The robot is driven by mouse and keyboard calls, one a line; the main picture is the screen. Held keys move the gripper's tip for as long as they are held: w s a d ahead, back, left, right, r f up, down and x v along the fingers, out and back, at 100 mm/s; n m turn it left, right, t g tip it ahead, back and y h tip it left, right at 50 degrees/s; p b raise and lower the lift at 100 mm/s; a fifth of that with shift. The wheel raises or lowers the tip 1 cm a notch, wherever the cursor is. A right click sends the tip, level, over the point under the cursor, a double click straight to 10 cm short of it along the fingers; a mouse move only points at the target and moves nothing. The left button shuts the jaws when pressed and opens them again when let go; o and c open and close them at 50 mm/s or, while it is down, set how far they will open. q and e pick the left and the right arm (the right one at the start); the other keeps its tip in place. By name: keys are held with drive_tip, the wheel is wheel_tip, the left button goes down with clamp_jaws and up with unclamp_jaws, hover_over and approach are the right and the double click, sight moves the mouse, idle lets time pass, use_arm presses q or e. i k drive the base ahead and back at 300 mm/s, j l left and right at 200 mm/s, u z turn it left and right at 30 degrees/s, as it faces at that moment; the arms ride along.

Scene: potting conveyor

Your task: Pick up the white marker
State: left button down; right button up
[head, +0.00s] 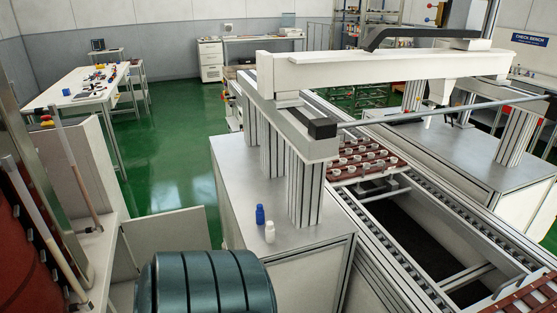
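A small white bottle-shaped object (270,232), which seems to be the white marker, stands upright on the grey top of a cabinet bench (238,205), near its front edge. A similar blue one (260,214) stands upright just behind it and a little left, very close to it. Neither of my grippers shows in the head view, and nothing is touching the white marker.
Metal posts (307,195) rise behind the marker, carrying a white gantry beam (380,70). A conveyor (400,255) runs at right. Green floor (175,150) lies open behind left.

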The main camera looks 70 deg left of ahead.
sight(270, 229)
drive_tip(key=u, duration=2.25)
drive_tip(key=z, duration=1.55)
drive_tip(key=k+j, duration=0.7)
drive_tip(key=j, duration=0.25)
